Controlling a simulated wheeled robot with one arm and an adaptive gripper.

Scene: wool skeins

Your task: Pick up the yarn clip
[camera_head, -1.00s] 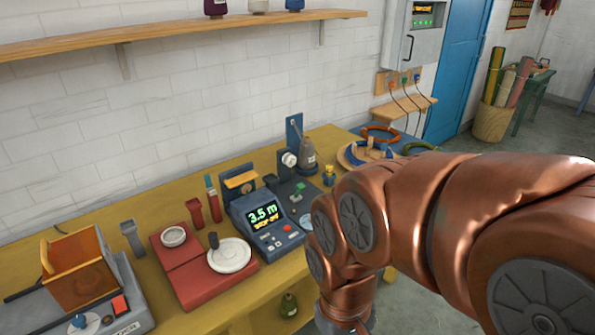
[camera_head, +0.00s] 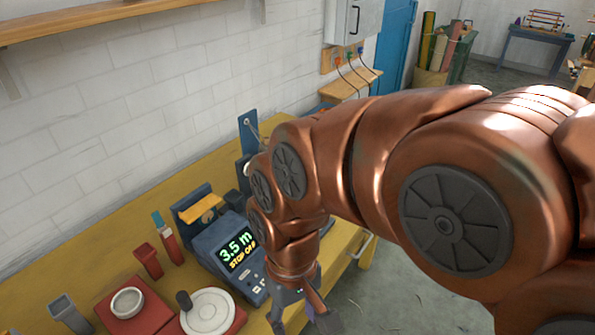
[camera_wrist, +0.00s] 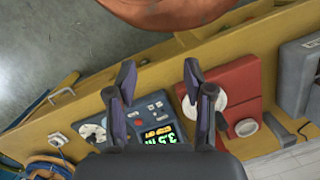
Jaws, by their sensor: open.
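I cannot single out the yarn clip in either view. My gripper (camera_head: 303,312) hangs low at the bench's front edge in the head view, just right of the blue meter box (camera_head: 218,246). Its fingers are apart and hold nothing. In the wrist view my gripper (camera_wrist: 159,80) is open above the bench edge, with the meter's lit display (camera_wrist: 160,137) beyond the fingers. My arm hides the bench's right part in the head view.
The yellow bench (camera_head: 75,248) bears a red scale base (camera_head: 125,305) with a white plate (camera_head: 208,311), a red holder (camera_head: 148,261) and a grey holder (camera_head: 70,312). A shelf (camera_head: 85,18) runs along the wall. Open floor (camera_head: 400,315) lies right of the bench.

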